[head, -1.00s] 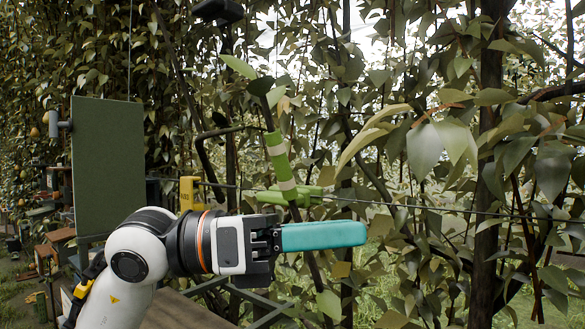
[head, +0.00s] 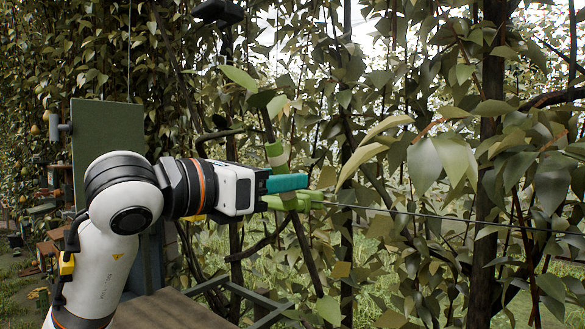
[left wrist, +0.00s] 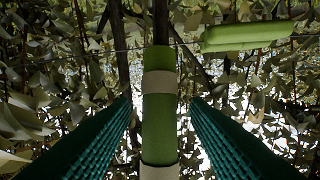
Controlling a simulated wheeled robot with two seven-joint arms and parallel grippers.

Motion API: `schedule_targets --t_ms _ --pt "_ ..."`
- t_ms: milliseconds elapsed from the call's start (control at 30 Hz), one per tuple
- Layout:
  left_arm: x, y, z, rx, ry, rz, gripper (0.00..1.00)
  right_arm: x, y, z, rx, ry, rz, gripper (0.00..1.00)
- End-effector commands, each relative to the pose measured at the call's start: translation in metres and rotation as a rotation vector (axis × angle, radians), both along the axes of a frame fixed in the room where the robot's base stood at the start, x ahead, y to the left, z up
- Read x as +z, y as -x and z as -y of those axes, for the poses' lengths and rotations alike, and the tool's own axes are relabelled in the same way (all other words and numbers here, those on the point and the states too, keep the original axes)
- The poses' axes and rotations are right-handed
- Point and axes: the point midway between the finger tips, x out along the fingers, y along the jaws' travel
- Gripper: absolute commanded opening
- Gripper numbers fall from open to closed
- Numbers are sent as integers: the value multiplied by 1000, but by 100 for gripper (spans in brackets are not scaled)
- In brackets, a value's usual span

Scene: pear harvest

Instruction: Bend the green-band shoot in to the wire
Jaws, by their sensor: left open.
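The shoot's green band (head: 275,155), with pale rings, shows just above my left gripper (head: 297,184) in the head view. The shoot leans up to the left. In the left wrist view the green band (left wrist: 159,128) stands upright between my two open teal fingers, with gaps visible on both sides. The fingers hide part of the band in the head view. The wire (head: 430,212) runs right across the foliage. A light green clip-like piece (head: 308,199) is at the wire, just below the fingers; it also shows in the left wrist view (left wrist: 245,37). My right gripper is not in view.
A dark trunk (head: 489,150) stands at the right, with large leaves (head: 440,158) hanging near the wire. A green panel (head: 105,130) stands at the left behind my arm. A brown board (head: 170,310) lies below. Dense leaves fill the background.

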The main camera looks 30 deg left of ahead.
Motion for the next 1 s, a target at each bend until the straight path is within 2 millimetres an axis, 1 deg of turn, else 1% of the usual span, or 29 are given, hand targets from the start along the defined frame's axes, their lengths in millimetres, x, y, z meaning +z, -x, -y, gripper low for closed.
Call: schedule_targets --t_ms 33,100,200,333,567,800,833,1000 --pt "2 -8 2 -3 2 -2 42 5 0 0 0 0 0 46" --pt "2 -16 4 -1 3 -2 42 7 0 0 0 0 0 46" --pt "1 -24 6 -2 2 -1 42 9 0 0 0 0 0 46" --pt "0 -28 7 -1 0 0 42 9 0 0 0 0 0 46" --pt "0 -28 7 -1 0 0 42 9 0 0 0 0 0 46" --pt "0 -28 7 -1 0 1 3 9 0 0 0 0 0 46" --pt "0 -28 7 -1 0 1 0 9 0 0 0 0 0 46" --pt "0 -28 7 -1 1 0 0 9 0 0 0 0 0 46"
